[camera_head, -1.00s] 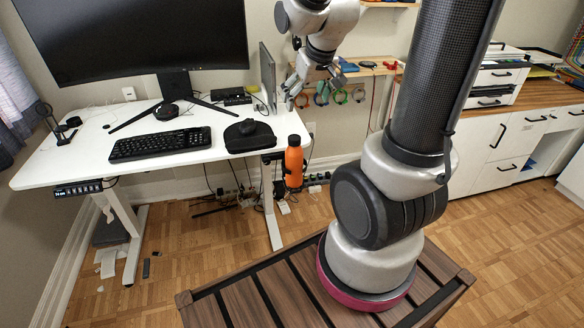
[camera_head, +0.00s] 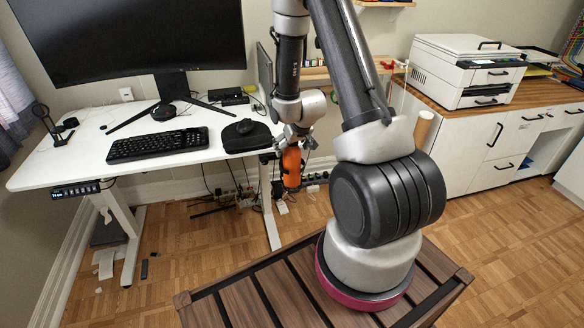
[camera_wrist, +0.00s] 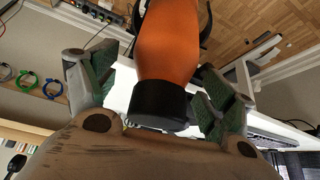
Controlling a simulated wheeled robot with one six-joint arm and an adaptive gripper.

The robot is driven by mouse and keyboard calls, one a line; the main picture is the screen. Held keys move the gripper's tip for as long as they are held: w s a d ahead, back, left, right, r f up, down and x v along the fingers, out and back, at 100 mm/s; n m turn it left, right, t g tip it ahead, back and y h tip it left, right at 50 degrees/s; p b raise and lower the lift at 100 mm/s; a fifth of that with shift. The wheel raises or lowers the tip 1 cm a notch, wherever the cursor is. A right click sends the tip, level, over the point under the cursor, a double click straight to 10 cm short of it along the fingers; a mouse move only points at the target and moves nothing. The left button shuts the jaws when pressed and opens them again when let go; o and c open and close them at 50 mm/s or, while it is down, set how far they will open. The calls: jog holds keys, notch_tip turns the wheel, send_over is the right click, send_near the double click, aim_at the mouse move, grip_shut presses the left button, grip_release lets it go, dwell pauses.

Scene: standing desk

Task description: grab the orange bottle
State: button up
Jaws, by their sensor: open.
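The orange bottle (camera_head: 292,168) with a black cap is at the right edge of the white desk, below my gripper (camera_head: 294,140) in the head view. The gripper hides its upper part there. In the wrist view the orange bottle (camera_wrist: 167,42) lies between the two open finger pads of my gripper (camera_wrist: 155,95), its black cap nearest the palm. A gap shows beside the left finger; the right finger is close to the cap, and I cannot tell whether it touches.
The white desk (camera_head: 80,150) holds a keyboard (camera_head: 157,145), a black case (camera_head: 247,135) beside the gripper, and a large monitor (camera_head: 130,35). A printer (camera_head: 465,70) stands on the cabinet at right. Cables and power strips lie beneath the desk.

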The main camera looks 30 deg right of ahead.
jog(key=shift+x, duration=1.05)
jog(key=shift+c, duration=0.5)
grip_shut()
